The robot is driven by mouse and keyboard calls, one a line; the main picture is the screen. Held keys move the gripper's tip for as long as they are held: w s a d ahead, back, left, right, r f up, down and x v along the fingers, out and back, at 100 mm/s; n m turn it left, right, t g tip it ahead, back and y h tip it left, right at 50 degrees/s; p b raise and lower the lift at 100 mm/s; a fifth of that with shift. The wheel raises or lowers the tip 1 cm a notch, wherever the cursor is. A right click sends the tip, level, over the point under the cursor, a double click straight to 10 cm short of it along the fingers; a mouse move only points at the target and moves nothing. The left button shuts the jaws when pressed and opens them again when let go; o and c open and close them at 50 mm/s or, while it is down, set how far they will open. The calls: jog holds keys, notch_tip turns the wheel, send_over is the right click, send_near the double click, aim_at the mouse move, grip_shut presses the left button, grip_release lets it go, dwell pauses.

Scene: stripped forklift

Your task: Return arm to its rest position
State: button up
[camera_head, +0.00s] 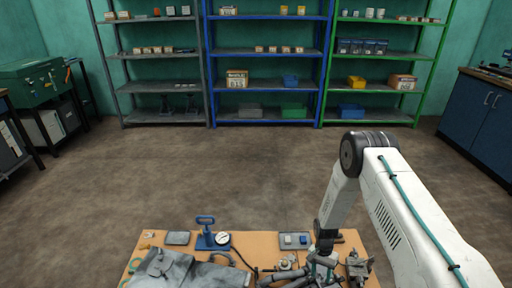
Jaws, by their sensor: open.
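My white arm with a teal cable enters at the lower right, bends at a dark joint and reaches down over the wooden table. My gripper (321,265) is low over the table's right half, among dark metal parts. Its fingers are small and blend with the parts behind them. It is open, and I see nothing held in it. I cannot tell whether it touches anything.
On the wooden table (262,243) are a grey bag (172,268), a blue tool with a gauge (206,236) and a small tray (295,240). Shelves (268,50) line the back wall. A green cabinet stands left, a blue cabinet (480,115) right. The middle floor is clear.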

jog(key=s+r+n, duration=0.3)
jog(key=s+r, duration=0.1)
jog(key=r, duration=1.6)
jog(key=s+r+n, duration=0.2)
jog(key=s+r, duration=0.1)
jog(key=r, duration=1.6)
jog(key=s+r+n+t, duration=0.2)
jog(key=s+r+t, duration=0.3)
jog(key=s+r, duration=1.8)
jog(key=shift+d+r, duration=0.2)
jog(key=shift+r, duration=0.2)
